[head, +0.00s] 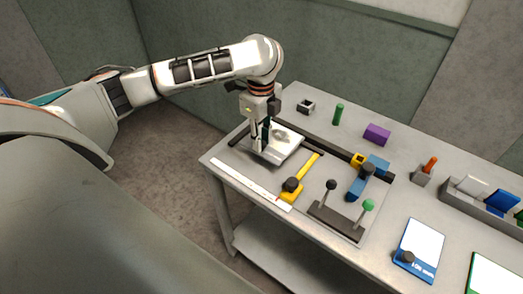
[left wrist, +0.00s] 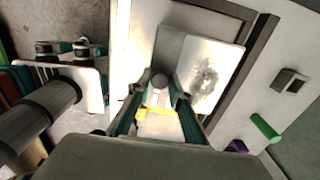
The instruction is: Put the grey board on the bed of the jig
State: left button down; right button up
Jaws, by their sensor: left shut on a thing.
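My left gripper (head: 261,146) reaches down at the left end of the table and is shut on the grey board (head: 286,147). The board is a pale flat slab with a darker round patch, which also shows in the left wrist view (left wrist: 205,78).
The jig also has a blue clamp (head: 366,178), a black-knobbed lever (head: 331,185) and a green-knobbed lever (head: 369,206). Behind stand a green cylinder (head: 338,114) and a purple block (head: 377,134). A grey rack (head: 480,211) and a blue-edged panel (head: 421,244) are at right.

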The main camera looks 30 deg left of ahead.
pick_arm(q)
jog(key=shift+f, duration=0.65)
notch_tip(320, 180, down, 4)
jog(key=shift+r, duration=0.2)
jog(key=c, duration=1.8)
grip_release()
jog(key=shift+w+r, duration=0.1)
jog(key=shift+r, duration=0.45)
notch_tip(320, 180, up, 10)
jog(key=shift+f, duration=0.15)
jog(key=shift+r, duration=0.65)
